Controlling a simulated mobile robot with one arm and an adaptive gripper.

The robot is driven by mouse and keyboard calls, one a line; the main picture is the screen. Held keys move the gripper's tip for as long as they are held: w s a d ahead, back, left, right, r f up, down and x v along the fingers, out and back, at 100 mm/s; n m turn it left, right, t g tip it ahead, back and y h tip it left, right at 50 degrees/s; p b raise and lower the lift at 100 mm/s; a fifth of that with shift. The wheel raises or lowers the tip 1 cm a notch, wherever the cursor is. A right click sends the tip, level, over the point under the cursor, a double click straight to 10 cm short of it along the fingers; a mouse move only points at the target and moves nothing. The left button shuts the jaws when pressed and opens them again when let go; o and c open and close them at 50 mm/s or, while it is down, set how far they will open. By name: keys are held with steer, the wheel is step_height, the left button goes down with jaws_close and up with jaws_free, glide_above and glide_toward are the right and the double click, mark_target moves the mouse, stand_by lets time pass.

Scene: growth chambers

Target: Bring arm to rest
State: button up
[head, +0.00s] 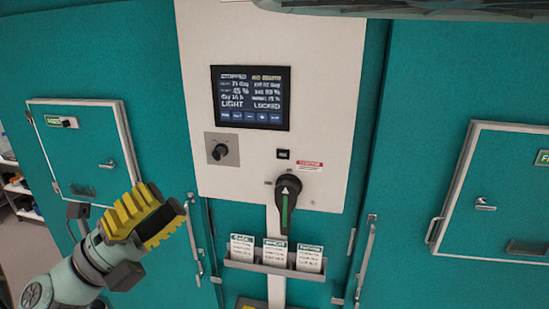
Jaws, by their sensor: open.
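My gripper (152,216) is at the lower left, with yellow ridged fingers on a grey-green arm. It is open, and I see nothing between the fingers. It is in front of the teal chamber front, left of the white control panel (340,80). I cannot tell from this view how far it is from the chamber front. The rest of the arm runs out of the picture at the lower left.
The panel carries a lit screen (250,98), a small black knob (220,152) and a large black rotary handle (286,203). A rack (273,268) of cards is below. Small hatches (85,150) (500,190) and long door handles (366,260) stick out on both sides.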

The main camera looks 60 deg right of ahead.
steer(key=shift+a+r+h, duration=0.4)
steer(key=shift+a+r, duration=0.1)
steer(key=shift+a, duration=0.05)
